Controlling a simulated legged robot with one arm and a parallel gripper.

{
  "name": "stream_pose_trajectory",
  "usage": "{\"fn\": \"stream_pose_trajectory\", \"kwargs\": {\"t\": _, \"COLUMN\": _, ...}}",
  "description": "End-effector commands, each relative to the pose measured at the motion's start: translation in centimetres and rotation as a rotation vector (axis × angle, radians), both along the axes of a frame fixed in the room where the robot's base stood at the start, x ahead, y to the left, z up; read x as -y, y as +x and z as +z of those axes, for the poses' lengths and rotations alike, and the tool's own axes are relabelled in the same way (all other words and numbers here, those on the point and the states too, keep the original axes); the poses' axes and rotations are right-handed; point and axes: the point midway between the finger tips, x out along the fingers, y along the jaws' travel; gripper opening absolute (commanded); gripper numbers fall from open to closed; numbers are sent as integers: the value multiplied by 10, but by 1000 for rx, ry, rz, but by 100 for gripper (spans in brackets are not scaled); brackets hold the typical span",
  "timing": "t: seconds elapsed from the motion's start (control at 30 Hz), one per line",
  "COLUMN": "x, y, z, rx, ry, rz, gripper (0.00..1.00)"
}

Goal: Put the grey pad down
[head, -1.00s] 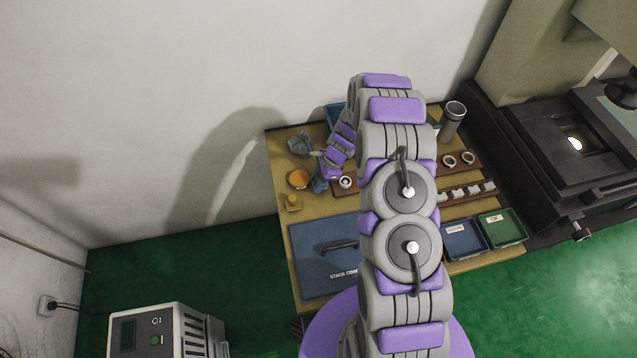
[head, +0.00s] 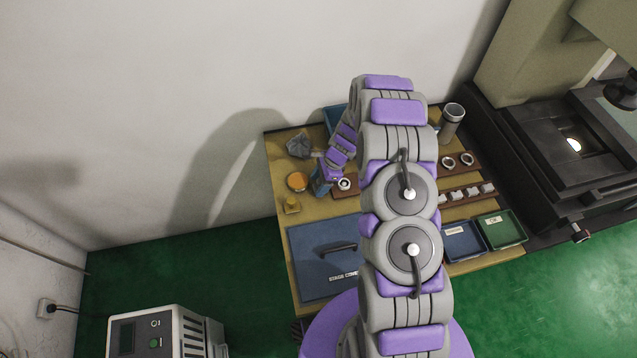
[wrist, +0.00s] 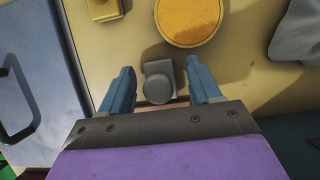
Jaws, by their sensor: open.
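The grey pad (wrist: 158,88), a small block with a round end, is between the fingers of my gripper (wrist: 160,72) in the wrist view. The fingers are open, with a gap on each side of the pad. It appears to rest on the tan tabletop (wrist: 140,45). In the head view my gripper (head: 320,184) is low over the table's left part, and I cannot make out the pad there.
An orange round disc (wrist: 188,18) and a yellow block (wrist: 103,8) lie near the pad. A crumpled grey cloth (head: 299,145) is behind. A blue stage cover (head: 322,262) lies in front. Blue (head: 463,240) and green (head: 502,229) trays stand right.

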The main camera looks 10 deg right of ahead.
Motion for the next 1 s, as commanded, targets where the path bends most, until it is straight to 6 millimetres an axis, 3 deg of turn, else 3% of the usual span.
{"fn": "stream_pose_trajectory", "kwargs": {"t": 0.3, "x": 26, "y": 2, "z": 61, "rx": 6, "ry": -3, "rz": -2, "gripper": 63}}
{"fn": "stream_pose_trajectory", "kwargs": {"t": 0.5, "x": 38, "y": 1, "z": 90, "rx": 3, "ry": -1, "rz": -1, "gripper": 63}}
{"fn": "stream_pose_trajectory", "kwargs": {"t": 0.87, "x": 42, "y": 0, "z": 106, "rx": 5, "ry": -2, "rz": 10, "gripper": 63}}
{"fn": "stream_pose_trajectory", "kwargs": {"t": 1.0, "x": 36, "y": -7, "z": 124, "rx": 19, "ry": -5, "rz": 66, "gripper": 63}}
